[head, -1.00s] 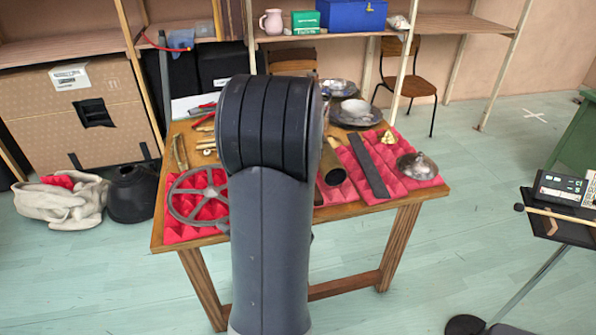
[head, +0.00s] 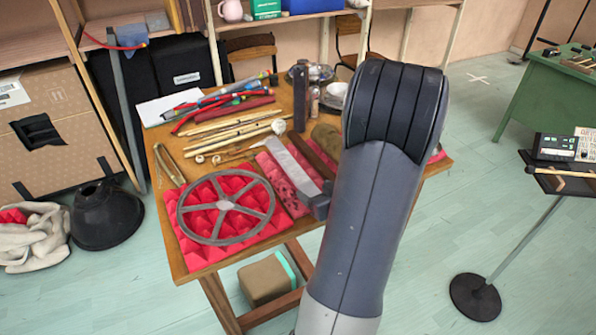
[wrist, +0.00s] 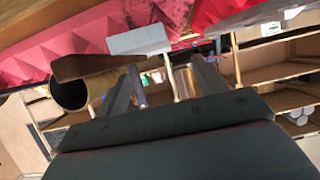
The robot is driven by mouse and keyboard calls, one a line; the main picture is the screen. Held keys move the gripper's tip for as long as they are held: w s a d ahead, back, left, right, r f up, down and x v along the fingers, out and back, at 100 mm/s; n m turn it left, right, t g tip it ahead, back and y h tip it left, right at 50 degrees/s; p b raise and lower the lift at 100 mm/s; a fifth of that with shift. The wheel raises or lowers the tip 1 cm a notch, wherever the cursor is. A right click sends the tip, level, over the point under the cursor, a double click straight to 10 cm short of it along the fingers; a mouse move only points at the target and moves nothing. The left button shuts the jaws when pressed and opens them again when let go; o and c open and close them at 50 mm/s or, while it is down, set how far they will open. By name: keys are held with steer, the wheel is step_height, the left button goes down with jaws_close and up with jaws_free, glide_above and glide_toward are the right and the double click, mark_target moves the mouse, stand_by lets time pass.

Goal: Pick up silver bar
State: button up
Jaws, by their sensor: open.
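The silver bar (head: 288,165) is a flat, light grey bar. It lies lengthwise on red padding on the table, right of the spoked wheel. Its pale near end (wrist: 138,40) shows at the upper middle of the wrist view. My gripper (wrist: 163,66) is open, with its two fingers apart and nothing held between them. The bar's end appears beyond the fingertips, nearer the left finger; I cannot tell the exact gap. In the head view my arm hides most of my gripper.
A brown bar (head: 312,157) lies close beside the silver bar, with a brass tube (wrist: 72,92) near it. The spoked wheel (head: 223,205) lies to the left. Sticks and mallets (head: 222,128) crowd the table behind. A stand (head: 478,292) is on the right, with open floor around it.

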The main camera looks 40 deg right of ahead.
mark_target(304, 182)
steer(key=shift+w+d+f, duration=0.25)
steer(key=shift+w+d, duration=0.05)
steer(key=shift+w, duration=0.1)
steer(key=x, duration=0.5)
steer(key=shift+d+f, duration=0.1)
steer(key=shift+f, duration=0.1)
steer(key=shift+r, duration=0.1)
jaws_close()
